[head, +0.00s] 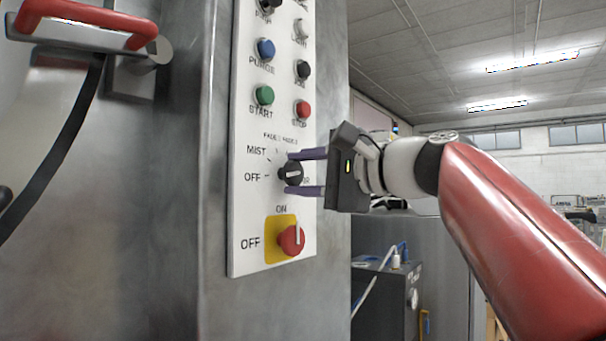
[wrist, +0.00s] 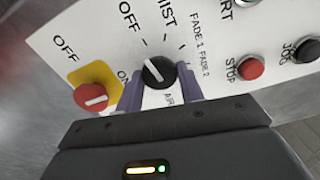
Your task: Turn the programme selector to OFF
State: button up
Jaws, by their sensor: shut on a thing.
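The programme selector (head: 291,173) is a round black knob with a white pointer line, on the white control panel (head: 245,215). Labels OFF, MIST, FADE 1, FADE 2 and AIR stand around it. The selector (wrist: 159,71) also shows in the wrist view, where its white line points roughly toward the OFF mark. My gripper (head: 291,172) comes from the right, with one purple finger above the knob and one below, shut on it. In the wrist view my gripper (wrist: 158,86) has a finger on each side of the knob, and AIR is partly hidden.
Below the selector is a red rotary switch (head: 291,240) on a yellow plate, with ON and OFF labels. Above are a green START button (head: 264,95) and a red STOP button (head: 302,109). A red handle (head: 85,12) is at upper left. Open room lies right of the panel.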

jog(key=shift+f, duration=0.1)
jog(key=o, duration=1)
jog(key=shift+c, duration=0.2)
jog(key=v, duration=0.7)
jog(key=shift+s+d+b, duration=0.3)
